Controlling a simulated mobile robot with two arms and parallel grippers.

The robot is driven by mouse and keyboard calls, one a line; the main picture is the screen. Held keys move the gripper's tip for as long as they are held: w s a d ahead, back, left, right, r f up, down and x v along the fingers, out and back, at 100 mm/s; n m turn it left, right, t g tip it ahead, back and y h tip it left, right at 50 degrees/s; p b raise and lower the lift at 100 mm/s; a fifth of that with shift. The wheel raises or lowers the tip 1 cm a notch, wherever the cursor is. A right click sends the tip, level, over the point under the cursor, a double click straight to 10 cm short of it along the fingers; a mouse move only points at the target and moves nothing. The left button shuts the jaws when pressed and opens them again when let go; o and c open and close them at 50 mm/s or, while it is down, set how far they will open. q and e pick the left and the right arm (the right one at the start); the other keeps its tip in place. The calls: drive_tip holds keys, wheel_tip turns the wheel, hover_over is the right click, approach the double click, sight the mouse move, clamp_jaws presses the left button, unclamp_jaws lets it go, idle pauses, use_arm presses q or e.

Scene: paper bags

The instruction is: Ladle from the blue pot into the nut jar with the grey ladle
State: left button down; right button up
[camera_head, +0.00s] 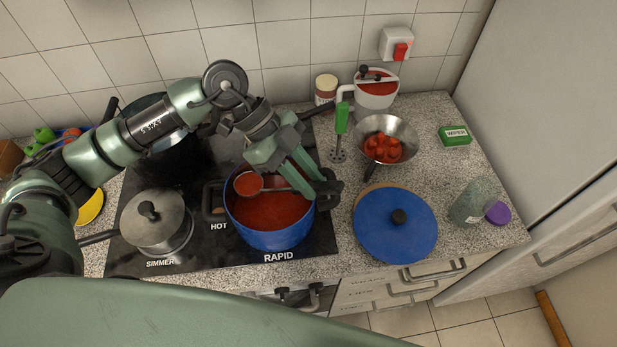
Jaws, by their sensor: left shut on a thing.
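The blue pot (268,240) stands on the hob, open and holding red sauce. My left gripper (308,188) is over the pot's right side, shut on the handle of the grey ladle (272,189). The ladle's bowl is at the pot's back left, with red sauce in it. I cannot tell whether the bowl touches the sauce below. A clear, greenish jar (474,200) stands on the right counter beside a purple lid (498,213); it may be the nut jar, but I cannot read a label. My right gripper is not in view.
A blue lid (396,224) lies on the counter between pot and jar. A steel bowl with red pieces (388,128), a green-handled tool (341,119), a white pot (377,88) and a pale-lidded jar (326,84) are behind. A lidded saucepan (153,222) stands left.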

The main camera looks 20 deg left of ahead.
use_arm(q)
drive_tip(key=shift+r+p, duration=0.55)
drive_tip(key=shift+r, duration=0.4)
drive_tip(key=shift+r+p, duration=0.75)
drive_tip(key=shift+r, duration=3)
drive_tip(key=shift+f, duration=0.1)
